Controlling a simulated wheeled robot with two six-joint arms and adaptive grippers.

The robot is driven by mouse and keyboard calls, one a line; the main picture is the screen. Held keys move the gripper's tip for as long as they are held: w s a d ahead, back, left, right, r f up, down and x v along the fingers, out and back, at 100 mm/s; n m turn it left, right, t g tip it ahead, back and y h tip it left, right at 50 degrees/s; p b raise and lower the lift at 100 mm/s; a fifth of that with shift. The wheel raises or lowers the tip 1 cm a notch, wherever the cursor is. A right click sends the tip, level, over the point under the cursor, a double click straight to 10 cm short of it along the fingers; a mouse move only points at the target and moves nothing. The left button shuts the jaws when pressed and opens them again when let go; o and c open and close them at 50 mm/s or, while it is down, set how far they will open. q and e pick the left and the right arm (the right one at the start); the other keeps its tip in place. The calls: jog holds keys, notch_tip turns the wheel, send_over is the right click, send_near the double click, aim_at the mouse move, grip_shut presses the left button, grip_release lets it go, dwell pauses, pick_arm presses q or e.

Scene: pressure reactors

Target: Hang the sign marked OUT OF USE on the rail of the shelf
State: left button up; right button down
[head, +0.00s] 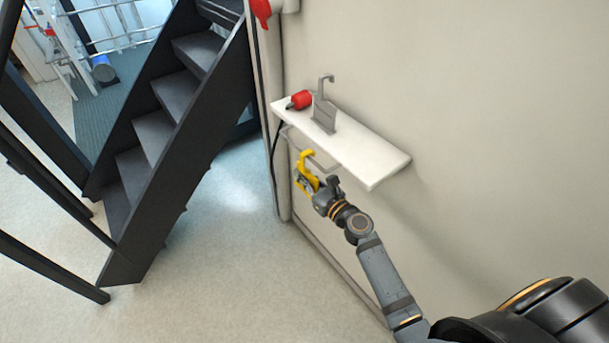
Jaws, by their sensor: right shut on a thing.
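My right gripper (318,190) is shut on a yellow sign with a hooked top (305,172), in front of the wall shelf. The lettering on this sign cannot be read. Its hook is close to the thin grey rail (325,169) below the shelf's front edge. I cannot tell whether the hook touches the rail. The white shelf (375,163) is fixed to the wall. My gripper's fingers partly hide the sign's lower part. My left gripper is not in view.
On the shelf stand a grey hooked piece (325,110) and a red object with a dark tip (300,100). The shelf's right part is bare. A dark staircase (160,130) stands to the left. The floor (215,240) between is clear.

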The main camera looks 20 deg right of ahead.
jog(key=shift+w+f, duration=0.1)
jog(key=shift+w, duration=0.05)
jog(key=c, duration=1.4)
grip_release()
jog(key=v, duration=1.2)
